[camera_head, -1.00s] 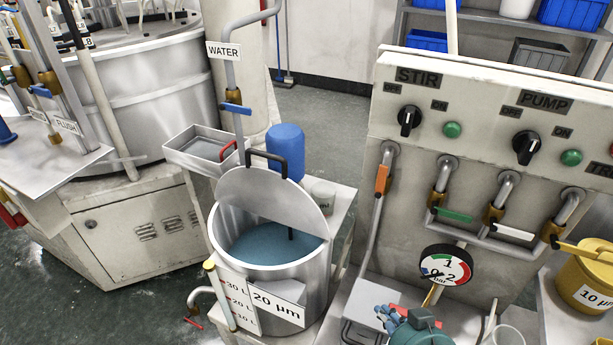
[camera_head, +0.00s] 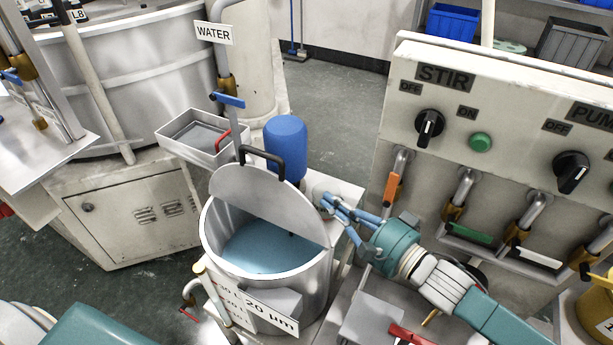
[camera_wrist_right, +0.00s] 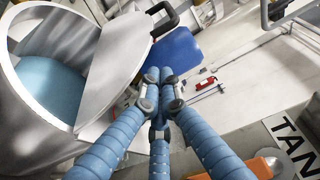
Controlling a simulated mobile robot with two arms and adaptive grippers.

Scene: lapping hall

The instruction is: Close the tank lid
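The tank (camera_head: 212,243) is a round metal vessel with blue liquid (camera_head: 262,247) inside. Its grey lid (camera_head: 255,200) stands raised and tilted, so the tank is open. A black handle (camera_head: 262,158) sits at the lid's upper edge. My right gripper (camera_head: 326,200) is to the right of the lid, apart from the handle. In the right wrist view its blue fingers (camera_wrist_right: 162,82) come together at the tips with nothing between them. The lid (camera_wrist_right: 125,60) and handle (camera_wrist_right: 165,18) are beyond them, up and left. My left gripper is not in view.
A blue cylinder (camera_head: 286,150) stands behind the lid. A grey tray (camera_head: 185,133) and water pipe with blue valve (camera_head: 228,99) are at the back left. The control panel (camera_head: 510,90) with levers is close on the right.

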